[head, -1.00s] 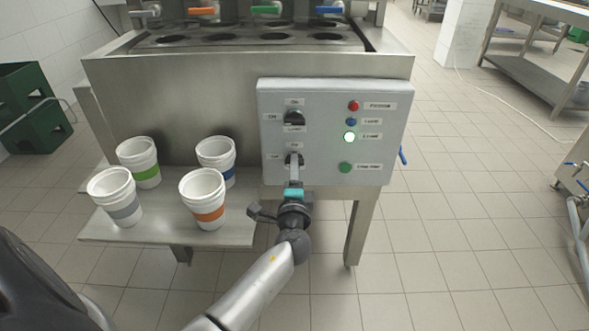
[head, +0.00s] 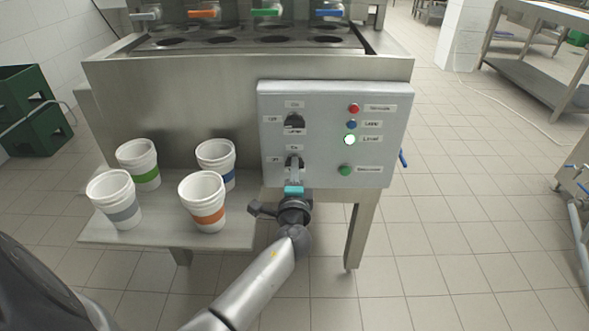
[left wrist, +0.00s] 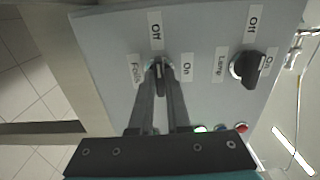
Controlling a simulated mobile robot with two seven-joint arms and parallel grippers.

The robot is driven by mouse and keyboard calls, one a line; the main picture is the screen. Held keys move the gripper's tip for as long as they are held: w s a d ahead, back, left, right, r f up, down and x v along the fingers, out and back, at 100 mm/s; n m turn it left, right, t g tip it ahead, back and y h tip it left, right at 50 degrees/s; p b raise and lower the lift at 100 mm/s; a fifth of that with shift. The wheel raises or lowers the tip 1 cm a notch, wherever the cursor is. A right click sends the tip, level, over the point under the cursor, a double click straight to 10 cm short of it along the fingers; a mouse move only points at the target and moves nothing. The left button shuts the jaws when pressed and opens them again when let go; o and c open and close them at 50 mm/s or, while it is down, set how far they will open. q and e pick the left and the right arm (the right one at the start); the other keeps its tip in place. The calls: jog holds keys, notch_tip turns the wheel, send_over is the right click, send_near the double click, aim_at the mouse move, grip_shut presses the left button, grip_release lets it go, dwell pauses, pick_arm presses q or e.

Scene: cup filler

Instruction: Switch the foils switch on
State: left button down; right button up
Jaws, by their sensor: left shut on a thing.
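The foils switch (head: 294,161) is the lower dark knob on the grey control box (head: 384,95). In the left wrist view it (left wrist: 158,68) sits between labels reading Off above, On to the right and Foils to the left. My left gripper (head: 294,170) reaches up to it from below. In the left wrist view its two fingers (left wrist: 158,76) are shut on the knob, one on each side. The knob lies roughly in line with the Off label; the fingertips partly hide it. My right gripper is not in view.
The lamp switch (head: 294,121) is just above, with red (head: 354,108), blue (head: 352,125), lit white (head: 350,140) and green (head: 345,170) indicators or buttons to the right. Several stacked cups (head: 203,190) stand on a shelf (head: 150,238) left of my arm. Floor to the right is clear.

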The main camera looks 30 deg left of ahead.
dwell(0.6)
pick_arm(q)
jog(key=shift+m+p, duration=3.8)
jog(key=shift+m, duration=5.2)
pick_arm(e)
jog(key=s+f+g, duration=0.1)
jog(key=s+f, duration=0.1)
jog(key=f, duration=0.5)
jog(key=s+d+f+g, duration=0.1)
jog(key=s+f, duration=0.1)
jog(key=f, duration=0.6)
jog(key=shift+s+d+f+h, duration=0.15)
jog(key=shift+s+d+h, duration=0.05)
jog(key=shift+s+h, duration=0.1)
pick_arm(q)
jog(key=c, duration=0.9)
grip_release()
jog(key=shift+s, duration=0.1)
